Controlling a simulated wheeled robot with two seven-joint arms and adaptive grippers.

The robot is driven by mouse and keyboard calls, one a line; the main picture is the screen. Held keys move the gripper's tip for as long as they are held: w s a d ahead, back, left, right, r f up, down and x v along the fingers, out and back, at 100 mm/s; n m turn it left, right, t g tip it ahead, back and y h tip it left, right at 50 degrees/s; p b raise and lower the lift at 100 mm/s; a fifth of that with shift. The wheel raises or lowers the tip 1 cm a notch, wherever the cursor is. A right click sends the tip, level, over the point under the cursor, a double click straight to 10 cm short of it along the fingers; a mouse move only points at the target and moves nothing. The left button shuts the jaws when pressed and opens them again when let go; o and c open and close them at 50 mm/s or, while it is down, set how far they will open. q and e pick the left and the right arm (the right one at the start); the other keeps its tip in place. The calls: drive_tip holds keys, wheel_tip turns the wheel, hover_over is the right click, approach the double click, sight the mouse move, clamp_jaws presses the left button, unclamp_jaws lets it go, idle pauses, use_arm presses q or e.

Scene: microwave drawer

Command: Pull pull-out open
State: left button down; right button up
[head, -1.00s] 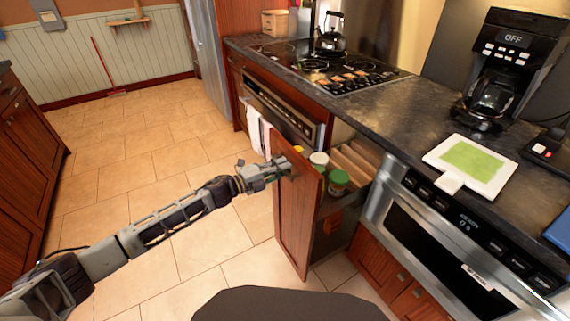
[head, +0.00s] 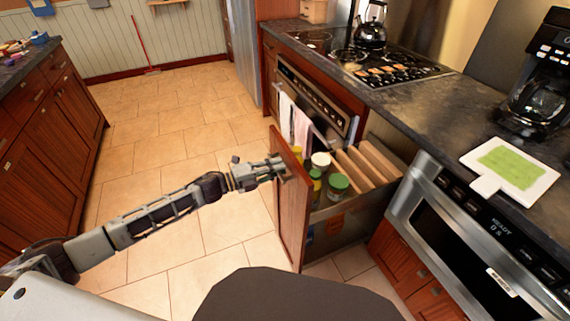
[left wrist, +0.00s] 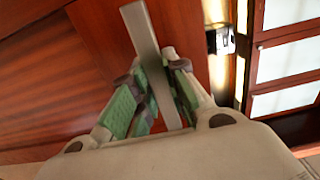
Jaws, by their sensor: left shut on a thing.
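The pull-out (head: 291,208) is a tall, narrow wooden-front drawer between the oven and the microwave. It stands well out from the cabinet row, and jars with green, white and yellow lids (head: 338,183) show inside it. Wooden slats (head: 365,165) lie behind the jars. My left gripper (head: 280,170) is at the top of its front panel. In the left wrist view its green-padded fingers (left wrist: 163,95) are shut around the grey bar handle (left wrist: 143,35) of the wooden front. My right gripper is in neither view.
The counter with the stovetop (head: 385,65), cutting board (head: 510,168) and coffee maker (head: 535,95) runs along the right. A microwave (head: 460,235) is beside the pull-out. Towels (head: 295,125) hang on the oven. Tiled floor (head: 170,145) is clear to the left.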

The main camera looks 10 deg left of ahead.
use_arm(q)
drive_tip(key=shift+v, duration=1.05)
drive_tip(key=shift+f, duration=0.1)
drive_tip(key=c, duration=1.4)
unclamp_jaws()
drive_tip(key=shift+s+a, duration=0.1)
drive_tip(key=shift+v, duration=5.8)
